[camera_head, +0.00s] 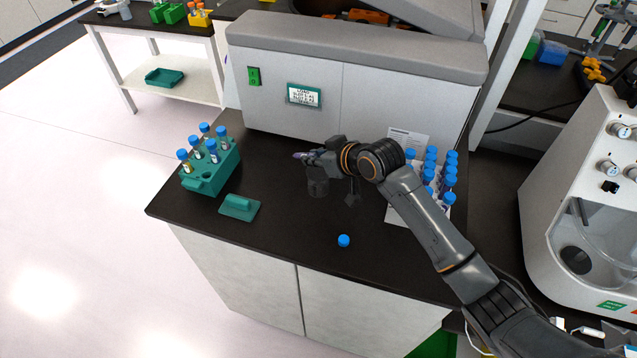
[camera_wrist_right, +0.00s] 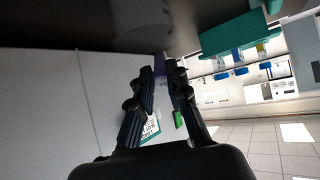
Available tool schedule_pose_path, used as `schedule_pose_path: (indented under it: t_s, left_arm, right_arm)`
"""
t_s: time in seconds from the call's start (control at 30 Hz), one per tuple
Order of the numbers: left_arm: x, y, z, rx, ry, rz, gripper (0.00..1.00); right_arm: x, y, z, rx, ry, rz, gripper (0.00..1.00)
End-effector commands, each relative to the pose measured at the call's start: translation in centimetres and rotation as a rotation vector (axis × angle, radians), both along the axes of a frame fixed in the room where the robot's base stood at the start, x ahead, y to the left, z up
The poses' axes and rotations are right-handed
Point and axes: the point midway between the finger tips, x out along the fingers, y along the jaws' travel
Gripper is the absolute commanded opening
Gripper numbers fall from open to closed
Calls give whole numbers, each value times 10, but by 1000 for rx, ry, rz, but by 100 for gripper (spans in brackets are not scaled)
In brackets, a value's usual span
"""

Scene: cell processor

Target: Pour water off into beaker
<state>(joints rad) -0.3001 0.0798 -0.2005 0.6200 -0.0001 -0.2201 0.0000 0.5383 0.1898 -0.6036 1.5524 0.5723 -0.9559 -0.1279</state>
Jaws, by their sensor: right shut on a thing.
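My right gripper (camera_head: 318,158) reaches in over the counter and is shut on a tube (camera_head: 299,155), of which only a small purplish end shows. The tube looks roughly level, tipped far from upright; it also shows between the fingertips in the wrist view (camera_wrist_right: 158,70). A see-through beaker (camera_head: 318,186) appears to stand on the counter just below the fingertips. It also shows, upside down, in the wrist view (camera_wrist_right: 143,36). I cannot tell whether tube and beaker touch, or see any water. A blue cap (camera_head: 344,240) lies on the counter. My left gripper is not in view.
A teal rack (camera_head: 208,180) with several blue-capped tubes stands left, a teal block (camera_head: 240,207) before it. Several blue-capped tubes (camera_head: 448,170) stand right, near my arm. The grey cell processor (camera_head: 380,105) closes off the back. The front counter is mostly clear.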

Motion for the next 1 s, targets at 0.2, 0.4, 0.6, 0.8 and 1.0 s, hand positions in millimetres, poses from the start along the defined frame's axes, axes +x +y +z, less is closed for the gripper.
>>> schedule_pose_path:
  t_s: [0.2,0.4,0.6,0.8,1.0]
  left_arm:
    - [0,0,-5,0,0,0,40]
    - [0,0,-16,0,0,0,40]
    - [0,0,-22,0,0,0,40]
    - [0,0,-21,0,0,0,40]
    - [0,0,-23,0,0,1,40]
  right_arm:
    - [0,0,-3,10,-10,1,0]
    - [0,1,-6,40,-42,0,0]
    - [0,1,-5,66,-73,0,0]
    - [0,1,-4,67,-74,0,0]
    - [0,1,-5,70,-78,0,0]
